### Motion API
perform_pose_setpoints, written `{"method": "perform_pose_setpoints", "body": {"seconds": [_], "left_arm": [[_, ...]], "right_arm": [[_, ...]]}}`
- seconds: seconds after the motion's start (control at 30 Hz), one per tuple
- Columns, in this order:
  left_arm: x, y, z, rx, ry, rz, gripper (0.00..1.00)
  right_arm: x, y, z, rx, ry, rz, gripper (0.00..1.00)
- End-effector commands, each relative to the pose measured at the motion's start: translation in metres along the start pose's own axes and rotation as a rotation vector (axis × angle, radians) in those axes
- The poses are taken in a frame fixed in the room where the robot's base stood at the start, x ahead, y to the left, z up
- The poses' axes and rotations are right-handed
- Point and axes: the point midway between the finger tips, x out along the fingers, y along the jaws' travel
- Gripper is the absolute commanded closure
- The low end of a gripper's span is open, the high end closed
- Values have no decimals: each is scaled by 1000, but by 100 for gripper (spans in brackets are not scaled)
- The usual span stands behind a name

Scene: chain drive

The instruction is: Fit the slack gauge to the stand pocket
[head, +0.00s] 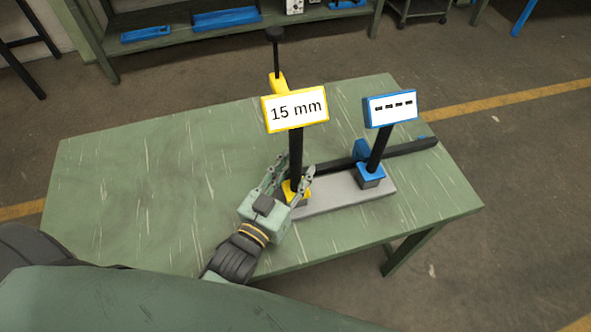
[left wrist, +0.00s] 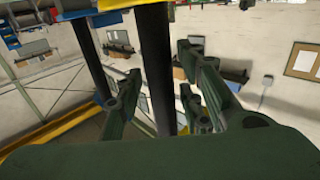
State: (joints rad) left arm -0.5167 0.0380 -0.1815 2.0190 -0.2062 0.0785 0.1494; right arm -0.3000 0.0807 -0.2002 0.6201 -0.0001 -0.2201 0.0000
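A yellow-framed sign reading "15 mm" (head: 295,107) tops a black post with a yellow foot at the left end of a grey base plate (head: 340,197). A blue-framed display showing dashes (head: 390,108) tops a second post with a blue foot (head: 370,171) on that plate. I cannot tell which part is the slack gauge or see its pocket. My left gripper (head: 291,176) is low at the yellow-footed post, its fingers apart on either side. The left wrist view shows this post (left wrist: 157,65) between the spread fingers. My right gripper is out of view.
A black bar (head: 408,147) runs behind the posts to the right. A yellow piece with a black-topped rod (head: 275,60) rises behind the "15 mm" sign. The green table (head: 140,190) is clear on its left. A shelf with blue trays (head: 225,18) stands behind.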

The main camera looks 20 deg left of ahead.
Motion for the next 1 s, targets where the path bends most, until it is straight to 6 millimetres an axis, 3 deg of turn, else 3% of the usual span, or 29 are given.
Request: {"method": "perform_pose_setpoints", "body": {"seconds": [0.47, 1.0], "left_arm": [[-11, 0, 8, 0, -20, -1, 58], [-106, 0, 4, 0, -11, 0, 58]], "right_arm": [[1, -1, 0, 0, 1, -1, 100], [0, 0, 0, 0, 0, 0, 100]]}}
